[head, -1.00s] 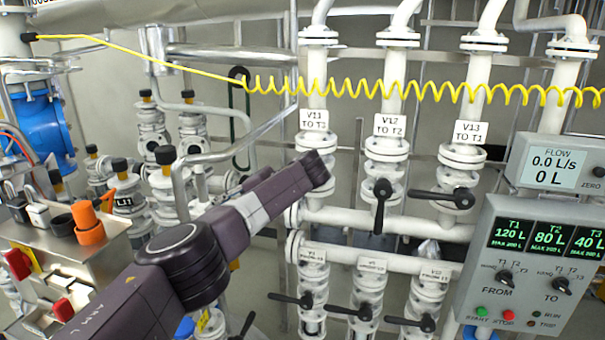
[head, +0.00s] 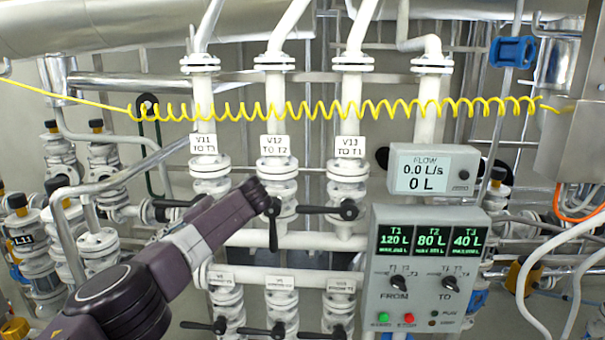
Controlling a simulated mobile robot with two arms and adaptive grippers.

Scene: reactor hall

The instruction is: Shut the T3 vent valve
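No label reading T3 vent shows, so I cannot tell which valve is meant. The V11 valve (head: 210,178), labelled TO T3, has a black lever (head: 172,203) pointing left, partly behind my arm. The V12 valve (head: 278,180) has its lever (head: 273,230) pointing down. The V13 valve (head: 347,180) has its lever (head: 320,210) pointing left. My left arm comes in from the lower left, and its dark end (head: 258,194) overlaps the V12 valve in the picture. Its fingers cannot be made out, nor whether it touches anything. My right gripper is not in view.
A lower row of valves has black levers (head: 204,326) pointing left. A control panel (head: 425,265) reads T1 120 L, T2 80 L and T3 40 L. A flow display (head: 433,172) reads 0.0 L/s. A coiled yellow hose (head: 330,108) spans the pipes.

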